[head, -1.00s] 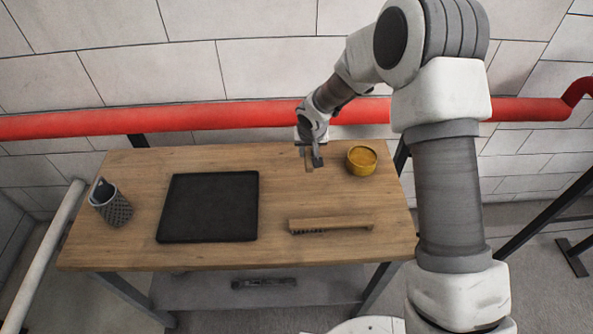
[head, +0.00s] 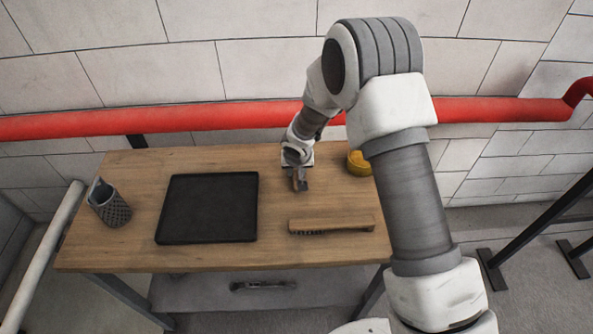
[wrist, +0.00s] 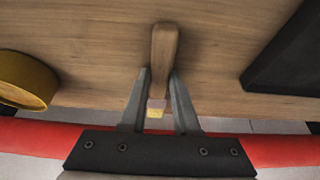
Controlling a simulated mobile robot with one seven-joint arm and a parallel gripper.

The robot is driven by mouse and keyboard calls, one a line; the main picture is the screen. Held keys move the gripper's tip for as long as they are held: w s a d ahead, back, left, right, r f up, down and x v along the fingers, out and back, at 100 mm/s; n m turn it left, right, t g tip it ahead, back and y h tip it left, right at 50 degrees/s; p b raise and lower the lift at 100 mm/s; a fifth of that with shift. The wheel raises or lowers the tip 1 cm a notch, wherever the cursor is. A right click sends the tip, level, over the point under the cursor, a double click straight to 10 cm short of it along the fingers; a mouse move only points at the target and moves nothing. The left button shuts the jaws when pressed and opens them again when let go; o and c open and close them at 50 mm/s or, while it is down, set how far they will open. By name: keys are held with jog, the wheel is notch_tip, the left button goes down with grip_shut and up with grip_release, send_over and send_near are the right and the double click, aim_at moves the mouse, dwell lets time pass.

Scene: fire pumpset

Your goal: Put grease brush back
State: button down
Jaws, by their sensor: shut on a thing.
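My gripper (head: 300,186) is shut on the grease brush. It is above the table, between the black tray and the yellow tin. In the wrist view, the brush's wooden handle (wrist: 164,48) sticks out past the fingertips (wrist: 158,82), and a small pale yellow part shows between the fingers. In the head view the brush is small and mostly hidden by the gripper. A grey mesh cup (head: 112,208) stands at the table's left end. The yellow tin (head: 356,163) at the back right is partly hidden by my arm; it also shows in the wrist view (wrist: 28,80).
A black tray (head: 207,207) lies left of centre on the wooden table (head: 130,250). A wooden-handled brush (head: 335,224) lies near the front right, below my gripper. A red pipe (head: 220,117) runs along the wall behind. Bare tabletop surrounds the tray.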

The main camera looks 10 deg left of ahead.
jog(key=shift+f, duration=0.15)
jog(key=c, duration=0.7)
grip_release()
jog(key=shift+o, duration=0.2)
jog(key=shift+r+p, duration=0.3)
jog(key=v, duration=1.2)
